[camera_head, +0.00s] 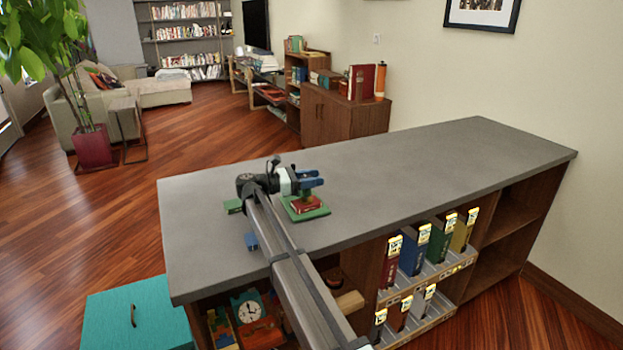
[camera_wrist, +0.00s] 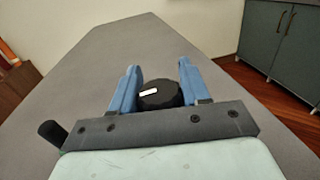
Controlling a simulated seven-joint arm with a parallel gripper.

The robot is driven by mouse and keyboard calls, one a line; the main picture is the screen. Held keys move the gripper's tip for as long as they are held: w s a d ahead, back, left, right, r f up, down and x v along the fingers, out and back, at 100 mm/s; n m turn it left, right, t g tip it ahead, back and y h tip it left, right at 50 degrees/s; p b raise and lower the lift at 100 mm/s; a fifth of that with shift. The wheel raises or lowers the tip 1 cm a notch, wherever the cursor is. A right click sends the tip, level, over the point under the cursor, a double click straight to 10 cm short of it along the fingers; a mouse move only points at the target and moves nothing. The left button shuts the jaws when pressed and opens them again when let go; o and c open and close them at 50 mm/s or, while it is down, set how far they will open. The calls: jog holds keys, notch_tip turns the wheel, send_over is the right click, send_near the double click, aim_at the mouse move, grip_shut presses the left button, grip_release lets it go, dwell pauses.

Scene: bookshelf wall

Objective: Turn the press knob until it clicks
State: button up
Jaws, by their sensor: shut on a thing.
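The press stands on the grey counter top. Its green base (camera_head: 312,213) shows below my gripper in the head view, with a red book-like block (camera_head: 306,203) on it. My gripper (camera_head: 311,179) is above this base with its blue fingers pointing right. In the wrist view the round black press knob (camera_wrist: 160,97), with a short white mark on top, sits between the two blue fingers of my gripper (camera_wrist: 158,72). The fingers are shut on the knob's sides. In the head view the knob is hidden by the gripper.
The grey counter top (camera_head: 430,165) is clear to the right. A small green item (camera_head: 233,206) lies left of my arm. Upright books (camera_head: 413,249) fill a rack on the counter's front. A teal cabinet (camera_head: 135,318) stands at lower left.

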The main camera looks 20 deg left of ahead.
jog(key=shift+s+m+g+h, duration=0.15)
jog(key=shift+m+g+h, duration=0.85)
jog(key=shift+m+g, duration=0.8)
jog(key=shift+d+g, duration=0.1)
jog(key=shift+g, duration=0.5)
jog(key=o, duration=1)
notch_tip(320, 180, up, 10)
jog(key=shift+d, duration=0.1)
